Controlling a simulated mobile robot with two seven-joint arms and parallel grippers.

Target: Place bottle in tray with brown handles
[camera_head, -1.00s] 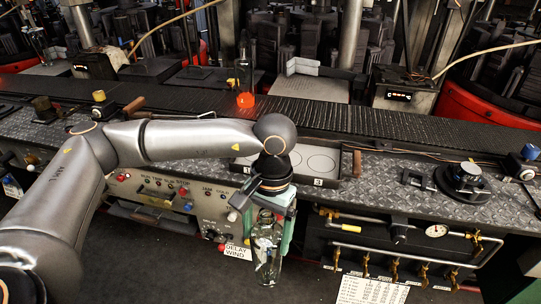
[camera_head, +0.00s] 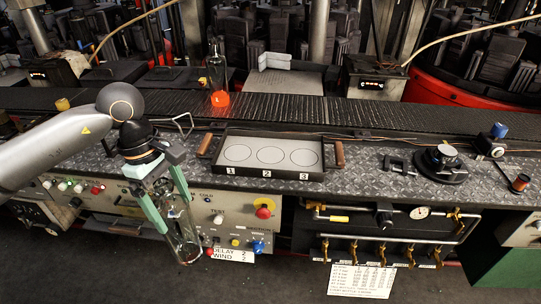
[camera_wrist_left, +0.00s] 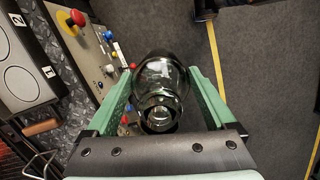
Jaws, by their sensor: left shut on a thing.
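A clear glass bottle (camera_head: 184,246) hangs tilted in my left gripper (camera_head: 175,213), in front of the control panel and below the bench top. The left wrist view shows the bottle (camera_wrist_left: 160,85) between the two green fingers, which are shut on it. The tray with brown handles (camera_head: 322,172) lies on the bench, right of and above the gripper in the head view. Its three circles, labelled 1, 2 and 3, are bare. Another clear bottle (camera_head: 216,75) with a glowing orange base stands upright by the conveyor. My right gripper is not in view.
The conveyor (camera_head: 370,112) runs behind the bench. A bent metal wire frame (camera_head: 182,124) stands between gripper and tray. Knobs and a red button (camera_head: 264,211) protrude from the panel. A round black fixture (camera_head: 443,160) sits on the bench at right.

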